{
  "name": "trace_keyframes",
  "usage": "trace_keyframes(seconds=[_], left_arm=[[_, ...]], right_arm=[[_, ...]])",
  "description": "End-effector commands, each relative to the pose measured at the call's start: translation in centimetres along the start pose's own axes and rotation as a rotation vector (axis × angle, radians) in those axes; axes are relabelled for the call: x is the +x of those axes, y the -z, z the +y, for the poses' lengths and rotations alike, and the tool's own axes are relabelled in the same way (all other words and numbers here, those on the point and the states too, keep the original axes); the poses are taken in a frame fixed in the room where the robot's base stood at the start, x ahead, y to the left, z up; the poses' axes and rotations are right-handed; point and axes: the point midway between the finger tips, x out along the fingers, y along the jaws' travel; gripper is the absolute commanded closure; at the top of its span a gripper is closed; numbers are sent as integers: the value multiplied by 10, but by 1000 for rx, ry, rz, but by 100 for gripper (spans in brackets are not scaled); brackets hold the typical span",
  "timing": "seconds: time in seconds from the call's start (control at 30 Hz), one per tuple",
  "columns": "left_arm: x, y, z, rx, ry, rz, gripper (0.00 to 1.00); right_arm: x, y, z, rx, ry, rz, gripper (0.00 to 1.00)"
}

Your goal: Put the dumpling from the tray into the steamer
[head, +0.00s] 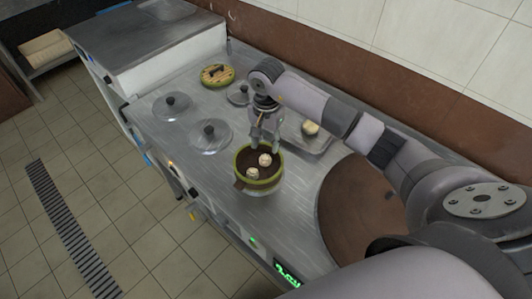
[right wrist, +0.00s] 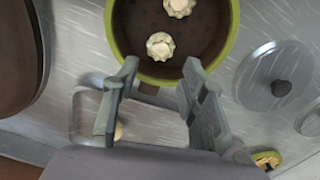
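The steamer (head: 240,171) is a round pot with a green rim and a brown inside; two pale dumplings (head: 265,159) (head: 253,173) sit in it. The right wrist view shows the steamer (right wrist: 232,28) with the same two dumplings (right wrist: 180,7) (right wrist: 160,46). The metal tray (head: 322,145) lies behind and right of the steamer and holds one dumpling (head: 310,128). In the right wrist view, that dumpling (right wrist: 119,131) is partly hidden by a finger. My right gripper (head: 264,148) points down over the steamer's far rim, fingers apart and empty. My left gripper is not seen.
Metal lids with black knobs (head: 210,133) (head: 172,105) (head: 239,94) lie on the steel counter left of the steamer. A woven lid (head: 217,75) lies at the back. A large brown round surface (head: 355,215) is at the right.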

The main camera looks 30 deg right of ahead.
Motion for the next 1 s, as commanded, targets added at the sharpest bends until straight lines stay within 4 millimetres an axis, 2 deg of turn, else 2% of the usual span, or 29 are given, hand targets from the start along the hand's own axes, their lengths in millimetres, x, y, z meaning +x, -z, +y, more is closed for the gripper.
trace_keyframes(seconds=[0.1,0.2,0.33,1.0], left_arm=[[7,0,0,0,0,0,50],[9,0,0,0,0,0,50],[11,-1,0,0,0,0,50],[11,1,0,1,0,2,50]], right_arm=[[-24,1,-1,-1,3,4,61],[-39,1,0,0,2,3,61],[-51,0,0,0,0,1,61],[-55,0,0,0,-1,-1,61]])
